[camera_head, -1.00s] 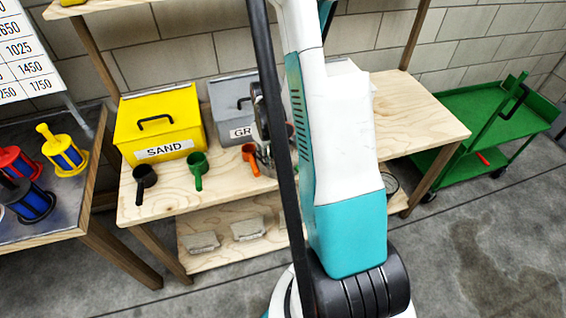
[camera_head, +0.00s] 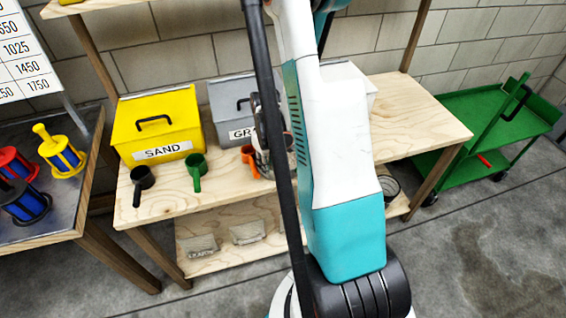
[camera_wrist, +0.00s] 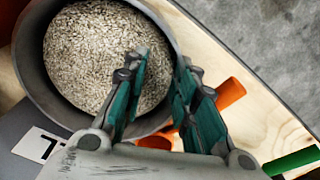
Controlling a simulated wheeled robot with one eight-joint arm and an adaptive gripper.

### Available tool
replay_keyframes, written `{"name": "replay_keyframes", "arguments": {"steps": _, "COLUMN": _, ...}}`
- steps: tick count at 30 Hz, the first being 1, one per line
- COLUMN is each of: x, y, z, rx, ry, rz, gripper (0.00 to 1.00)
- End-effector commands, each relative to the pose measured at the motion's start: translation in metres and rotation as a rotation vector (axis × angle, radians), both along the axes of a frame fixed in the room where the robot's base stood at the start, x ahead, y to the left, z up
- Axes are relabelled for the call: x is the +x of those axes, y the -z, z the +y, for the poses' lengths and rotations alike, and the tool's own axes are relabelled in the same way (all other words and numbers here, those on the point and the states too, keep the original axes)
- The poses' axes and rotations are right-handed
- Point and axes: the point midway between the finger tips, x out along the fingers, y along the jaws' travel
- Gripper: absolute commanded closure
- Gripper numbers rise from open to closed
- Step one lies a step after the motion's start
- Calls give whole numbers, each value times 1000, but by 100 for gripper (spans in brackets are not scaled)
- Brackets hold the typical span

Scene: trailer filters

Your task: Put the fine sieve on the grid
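In the wrist view a grey round vessel (camera_wrist: 32,62) fills the upper left, with pale grains showing inside it. I cannot tell whether it is the fine sieve. My gripper (camera_wrist: 160,62) has teal fingers standing apart over the vessel's right rim, the left one over the grains. Whether they touch the rim is unclear. A dark-rimmed round thing (camera_head: 389,186), perhaps a sieve, is on the lower shelf at right, partly behind my arm. I cannot make out a grid.
An orange scoop (camera_wrist: 231,93) lies close beside my gripper, with a green scoop (camera_head: 196,171) and a black scoop (camera_head: 142,178) farther left. A yellow SAND box (camera_head: 156,118) and a grey box (camera_head: 229,100) stand behind. The bench's right top (camera_head: 425,120) is clear; a green cart (camera_head: 490,125) stands beyond.

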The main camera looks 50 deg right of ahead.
Motion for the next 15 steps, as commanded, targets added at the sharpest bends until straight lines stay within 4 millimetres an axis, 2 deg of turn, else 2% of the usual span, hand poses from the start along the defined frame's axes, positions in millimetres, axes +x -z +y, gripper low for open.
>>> {"name": "replay_keyframes", "arguments": {"steps": 13, "x": 0, "y": 2, "z": 0, "rx": 0, "ry": 0, "rz": 0, "gripper": 74}}
{"name": "replay_keyframes", "arguments": {"steps": 15, "x": 0, "y": 2, "z": 0, "rx": 0, "ry": 0, "rz": 0, "gripper": 90}}
